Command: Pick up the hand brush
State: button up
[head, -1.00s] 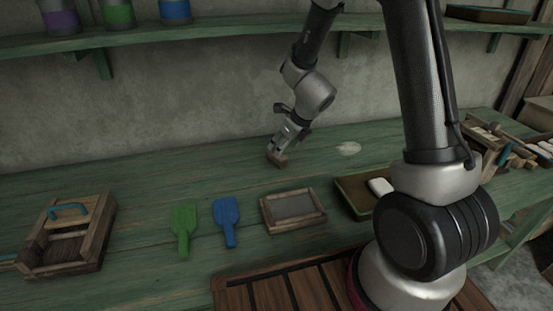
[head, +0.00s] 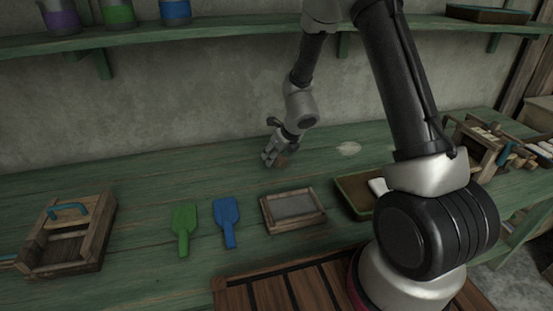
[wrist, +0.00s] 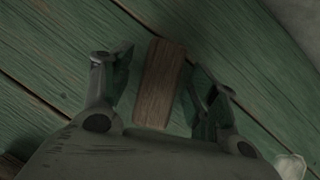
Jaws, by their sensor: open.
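A plain brown wooden block, which looks like the back of the hand brush (wrist: 160,85), lies on the green bench in the wrist view. Only its top shows there; I see no bristles. In the head view it is a small brown patch (head: 282,160), partly hidden by my gripper (head: 269,158). In the wrist view my gripper (wrist: 163,65) is open, with one finger on each side of the block.
Green (head: 184,223) and blue (head: 227,217) paddle-shaped tools lie nearer the front. A wooden frame (head: 292,222) and a shallow green tray (head: 346,193) are to their right. A wooden box with a blue handle (head: 98,238) stands at the left. The wall and shelf (head: 250,27) are behind.

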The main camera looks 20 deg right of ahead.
jog(key=c, duration=1.2)
jog(key=shift+r, duration=0.1)
jog(key=shift+r, duration=4.9)
